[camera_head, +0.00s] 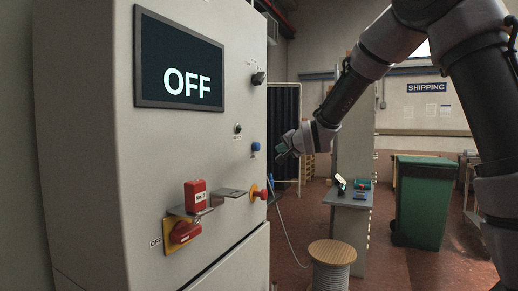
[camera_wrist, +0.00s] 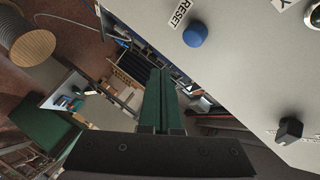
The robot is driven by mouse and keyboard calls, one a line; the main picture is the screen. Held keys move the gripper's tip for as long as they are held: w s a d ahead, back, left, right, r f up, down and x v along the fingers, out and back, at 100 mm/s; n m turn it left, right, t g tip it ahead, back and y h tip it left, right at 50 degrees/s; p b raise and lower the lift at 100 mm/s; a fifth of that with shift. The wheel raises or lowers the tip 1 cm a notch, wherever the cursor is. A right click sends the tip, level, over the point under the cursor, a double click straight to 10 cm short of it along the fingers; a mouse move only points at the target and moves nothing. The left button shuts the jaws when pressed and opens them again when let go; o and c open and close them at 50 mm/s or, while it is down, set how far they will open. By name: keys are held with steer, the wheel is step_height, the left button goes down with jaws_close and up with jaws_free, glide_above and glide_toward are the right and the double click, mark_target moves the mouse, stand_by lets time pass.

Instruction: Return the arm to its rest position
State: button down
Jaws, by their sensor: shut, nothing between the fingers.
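My arm reaches in from the upper right in the head view, bent at the elbow. My gripper (camera_head: 286,150) is at its left end, in the air close to the right edge of the cabinet front. In the wrist view my gripper (camera_wrist: 161,75) shows two green fingers pressed together with nothing between them. The blue reset button (camera_wrist: 195,35) is beside the fingertips in that view and apart from them. The blue button also shows in the head view (camera_head: 255,147), left of my gripper.
The grey cabinet (camera_head: 90,150) fills the left, its screen (camera_head: 180,62) reading OFF. A red rotary switch (camera_head: 184,232), a red tag (camera_head: 195,195) and a red mushroom button (camera_head: 263,194) stick out. A cable spool (camera_head: 332,262), small table (camera_head: 347,200) and green bin (camera_head: 420,200) stand right.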

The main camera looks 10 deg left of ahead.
steer(key=s+d+r+g+h, duration=0.1)
steer(key=s+d+r+h, duration=0.1)
steer(key=s+d, duration=0.55)
steer(key=s+d+r+g+h, duration=0.15)
steer(key=s+d, duration=0.25)
steer(key=d, duration=0.7)
steer(key=s+d+f+g, duration=0.1)
steer(key=s+d, duration=0.2)
steer(key=s, duration=0.4)
steer(key=s+d+f+n+g+h, duration=0.1)
steer(key=s+d, duration=0.2)
steer(key=s, duration=0.5)
steer(key=s+d+f+n+g, duration=0.1)
steer(key=s+d, duration=0.3)
steer(key=s, duration=0.4)
steer(key=shift+s+f+g, duration=0.25)
steer(key=shift+f+g, duration=0.2)
steer(key=shift+g, duration=0.1)
